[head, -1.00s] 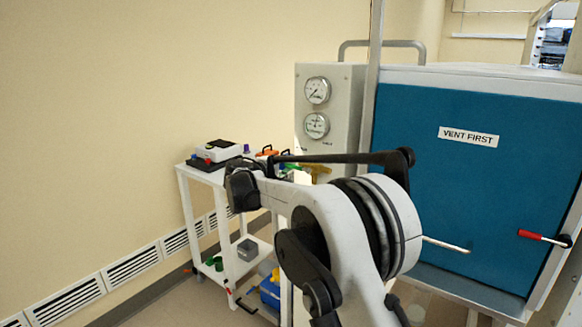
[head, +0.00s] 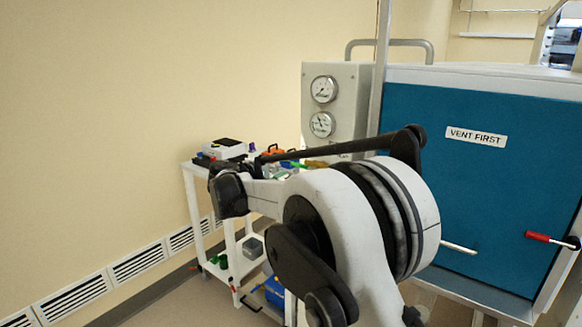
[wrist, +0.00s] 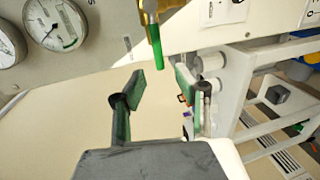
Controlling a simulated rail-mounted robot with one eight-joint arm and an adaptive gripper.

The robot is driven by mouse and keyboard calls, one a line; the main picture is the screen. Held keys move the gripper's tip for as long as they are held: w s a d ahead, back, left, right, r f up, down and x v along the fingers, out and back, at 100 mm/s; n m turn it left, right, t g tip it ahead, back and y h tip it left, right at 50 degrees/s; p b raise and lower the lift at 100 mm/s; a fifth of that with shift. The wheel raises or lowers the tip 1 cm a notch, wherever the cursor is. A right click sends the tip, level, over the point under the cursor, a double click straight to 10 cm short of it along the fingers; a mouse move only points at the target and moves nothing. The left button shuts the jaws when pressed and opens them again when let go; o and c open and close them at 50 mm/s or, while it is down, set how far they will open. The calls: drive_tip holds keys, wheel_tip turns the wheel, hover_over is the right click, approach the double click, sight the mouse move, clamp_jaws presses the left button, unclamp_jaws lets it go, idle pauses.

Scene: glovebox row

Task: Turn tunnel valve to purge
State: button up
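The valve lever (wrist: 155,48) shows at the top of the wrist view, with a brass-coloured upper part and a green end pointing down. My gripper (wrist: 160,80) is open, with green pads on its two fingers. The lever's green end is at the gap between the fingertips, and no grip on it is visible. I cannot tell how far it is in depth. The grey gauge panel (head: 345,98) carries two round gauges in the head view; these also show at the left of the wrist view (wrist: 54,22). In the head view my arm hides my fingers.
A white cart (head: 190,185) with boxes and small items stands against the wall, left of the panel. The teal chamber front (head: 470,170), labelled VENT FIRST, stands at the right with a red-gripped handle (head: 540,237). White framework (wrist: 245,80) lies right of my fingers in the wrist view.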

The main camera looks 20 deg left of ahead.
drive_tip(key=shift+v, duration=2.45)
